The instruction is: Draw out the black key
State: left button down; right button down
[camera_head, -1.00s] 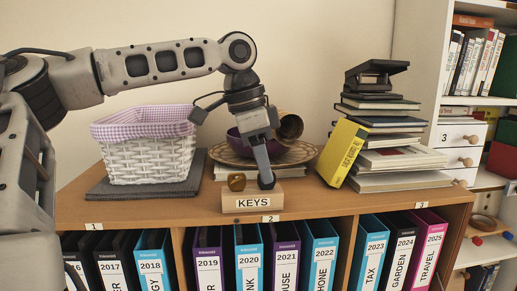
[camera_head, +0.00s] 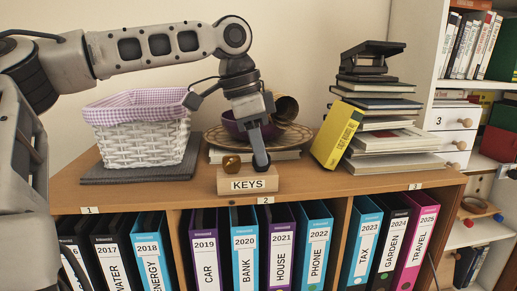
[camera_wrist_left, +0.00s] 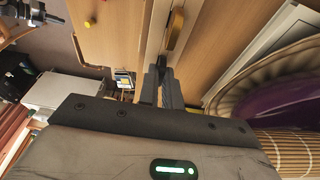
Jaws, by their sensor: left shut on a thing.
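A wooden block labelled KEYS (camera_head: 232,186) sits at the front of the wooden cabinet top. A brass-coloured key head (camera_head: 232,164) stands up from its left part. My left gripper (camera_head: 261,164) points down at the block's right part, just right of the brass key. It is shut on the black key, which its fingers mostly hide in the head view. In the left wrist view a small dark piece of the black key (camera_wrist_left: 160,61) shows at the tips of my left gripper (camera_wrist_left: 166,82), close to the brass key (camera_wrist_left: 175,29).
A white basket (camera_head: 145,142) on a grey mat stands left. Behind the block are a woven plate (camera_head: 222,144), a purple bowl (camera_head: 232,124) and a tipped pot (camera_head: 286,108). A yellow book (camera_head: 337,134) leans on a book stack (camera_head: 395,164) at right. Binders fill the shelf below.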

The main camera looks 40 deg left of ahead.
pick_arm(q)
jog(key=shift+r, duration=3)
